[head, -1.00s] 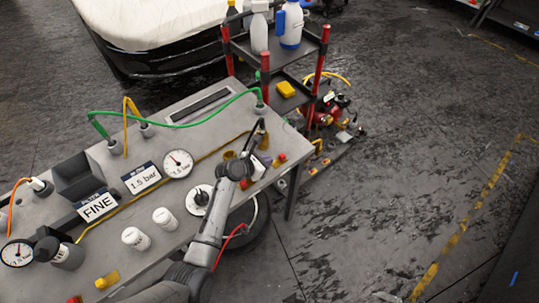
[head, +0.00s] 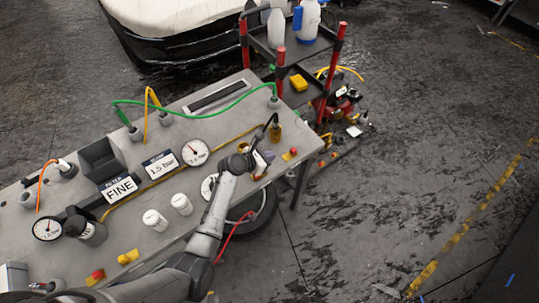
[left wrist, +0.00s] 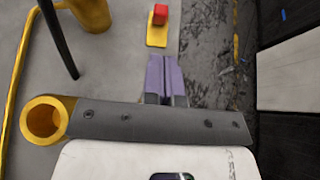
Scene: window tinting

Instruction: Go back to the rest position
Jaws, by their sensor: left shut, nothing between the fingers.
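My left gripper (head: 263,160) is over the right end of the grey workbench (head: 215,123), close to its front edge, in the head view. The left wrist view shows its purple fingers (left wrist: 165,78) together, with nothing between them. They point toward a yellow block with a red button (left wrist: 157,25), which also shows in the head view (head: 290,153). I cannot tell the gap between fingertips and bench. A grey bar and a yellow ring (left wrist: 43,120) show close to the wrist camera. My right gripper is not in view.
The bench carries gauges (head: 195,152), a FINE sign (head: 120,188), white cups (head: 181,204) and hoses (head: 200,113). A black rack with red posts (head: 341,50) stands behind its right end. A black tyre (head: 262,210) lies beside the bench. Floor at right is mostly clear.

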